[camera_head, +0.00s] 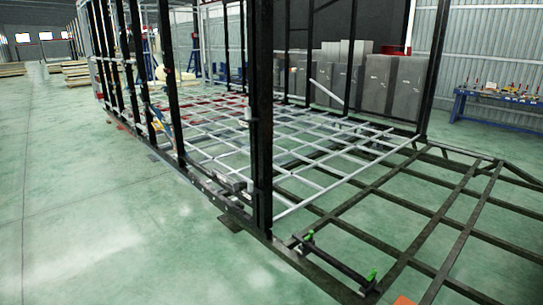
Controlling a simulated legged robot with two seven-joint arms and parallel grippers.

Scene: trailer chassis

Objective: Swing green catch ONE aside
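Two small green catches show at the near end of the trailer chassis (344,206). One green catch (309,236) sits at the left end of a short dark bar (338,262). The other green catch (372,275) sits at the bar's right end, close to the bottom edge of the view. I cannot tell which of them is catch ONE. Both are small, and their exact position, swung or not, is not clear. Neither of my grippers shows in the head view.
Black uprights (261,120) rise along the chassis side. Light grey crossbars (300,165) fill its floor. A blue bench (497,106) stands at the right wall, and grey cabinets (376,90) at the back. The green floor (80,200) on the left is clear. An orange patch (404,300) shows at the bottom.

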